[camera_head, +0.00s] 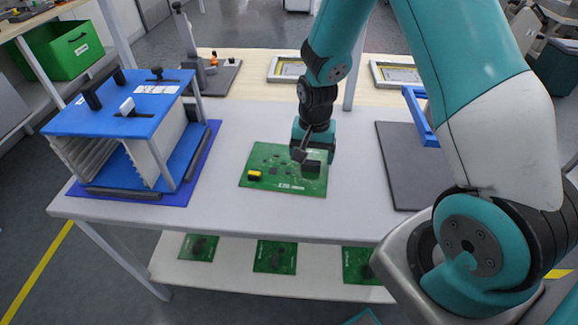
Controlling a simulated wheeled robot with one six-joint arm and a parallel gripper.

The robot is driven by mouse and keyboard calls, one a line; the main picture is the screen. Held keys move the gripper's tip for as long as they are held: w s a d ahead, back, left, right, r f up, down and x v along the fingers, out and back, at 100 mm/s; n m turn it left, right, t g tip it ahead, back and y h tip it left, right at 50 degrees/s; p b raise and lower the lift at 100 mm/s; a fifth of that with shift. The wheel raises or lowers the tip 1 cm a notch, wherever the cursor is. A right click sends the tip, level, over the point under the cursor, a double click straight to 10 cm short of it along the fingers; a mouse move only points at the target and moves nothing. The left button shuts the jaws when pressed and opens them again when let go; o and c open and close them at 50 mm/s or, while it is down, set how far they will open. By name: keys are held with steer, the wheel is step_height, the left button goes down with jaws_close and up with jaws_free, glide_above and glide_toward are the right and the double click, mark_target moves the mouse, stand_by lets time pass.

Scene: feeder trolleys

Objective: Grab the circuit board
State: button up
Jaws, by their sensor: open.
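A green circuit board (265,184) lies flat on the light grey table top, near the middle. It has a yellow part near its left corner and dark parts on it. My gripper (307,160) is over the right part of the board and hides some of it. The gripper is open. Whether the fingertips touch the board or a part on it, I cannot tell.
A blue-topped rack (124,103) stands on a blue mat at the left of the table (220,222). A dark mat (400,178) with a blue handle lies at the right. More green boards (275,257) lie on the lower shelf.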

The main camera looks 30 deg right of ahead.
mark_target(311, 163)
steer(key=shift+f, duration=2)
steer(key=shift+r, duration=0.1)
steer(key=c, duration=1.2)
